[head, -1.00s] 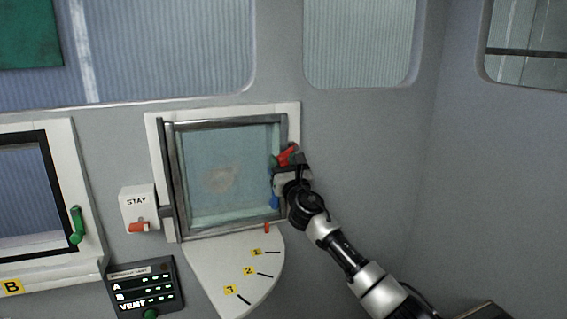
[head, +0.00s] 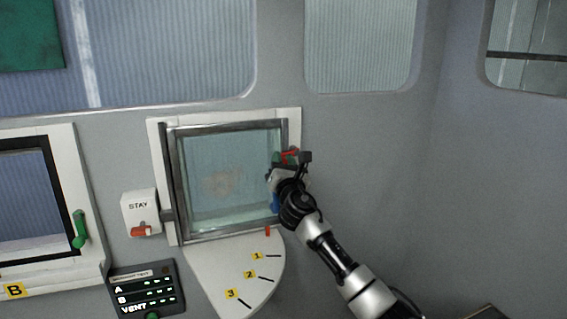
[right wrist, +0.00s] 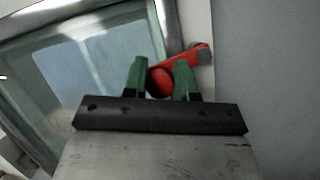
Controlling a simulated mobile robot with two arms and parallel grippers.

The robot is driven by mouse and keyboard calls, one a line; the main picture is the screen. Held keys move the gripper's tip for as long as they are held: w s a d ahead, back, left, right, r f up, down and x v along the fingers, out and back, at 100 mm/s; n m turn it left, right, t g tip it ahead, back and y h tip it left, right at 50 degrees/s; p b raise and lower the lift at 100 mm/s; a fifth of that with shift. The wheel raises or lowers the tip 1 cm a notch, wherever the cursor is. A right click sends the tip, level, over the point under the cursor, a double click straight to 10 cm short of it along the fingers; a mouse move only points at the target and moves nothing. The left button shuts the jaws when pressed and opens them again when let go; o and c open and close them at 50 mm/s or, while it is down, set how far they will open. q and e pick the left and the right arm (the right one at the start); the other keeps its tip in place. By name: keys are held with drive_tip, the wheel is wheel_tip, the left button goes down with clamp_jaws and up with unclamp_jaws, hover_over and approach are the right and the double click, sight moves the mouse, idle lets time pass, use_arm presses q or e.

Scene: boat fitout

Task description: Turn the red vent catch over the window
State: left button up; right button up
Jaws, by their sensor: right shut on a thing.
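The red vent catch (head: 291,153) is on the right side of the framed vent window (head: 228,178), in the head view. Much of it is hidden there by my right gripper (head: 284,160). In the right wrist view, the two green fingers of my right gripper (right wrist: 159,75) are closed around the round part of the red catch (right wrist: 159,83). Its lever runs up and right past the right finger to a grey end. The vent pane looks shut or nearly so, and I cannot tell exactly. My left gripper is not in view.
A white STAY box (head: 140,211) with an orange lever is left of the window. Below is a white quadrant plate (head: 215,268) marked 1, 2, 3, and a dark A/B/VENT panel (head: 146,291). Window B has a green handle (head: 80,229). The wall at right is clear.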

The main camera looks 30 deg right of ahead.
drive_tip(key=shift+a+r+m+g+h+p, duration=0.1)
drive_tip(key=shift+r+m+g+h+p, duration=0.15)
drive_tip(key=shift+m, duration=0.55)
drive_tip(key=shift+r+m+g+h+p, duration=0.15)
drive_tip(key=shift+r+m+h, duration=0.15)
drive_tip(key=shift+m, duration=0.5)
drive_tip(key=o, duration=0.9)
drive_tip(key=b+v, duration=0.2)
drive_tip(key=v, duration=0.9)
drive_tip(key=shift+w, duration=0.1)
